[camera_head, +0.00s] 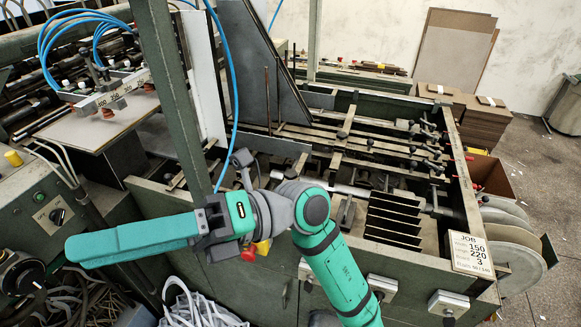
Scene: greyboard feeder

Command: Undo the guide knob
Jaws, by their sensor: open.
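My gripper (76,248) is at lower left, its long green fingers pointing left in front of the machine. It is open, with nothing seen held; the gap between its fingers is hard to make out from this side. Several dark knobs sit on the guide bars of the feeder bed: one at the middle (342,134), one near the right end (437,168), and one at the back right (415,128). Another grey knob (243,158) stands just above my wrist. I cannot tell which is the guide knob. My gripper is apart from all of these, and my arm hides part of the near side.
A green upright post (172,85) and a blue hose (234,95) stand between the left suction-cup head (118,95) and the bed. Dark upright plates (395,218) stand at the bed's near right. A control box (35,205) is at left. Reels (505,250) are at right.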

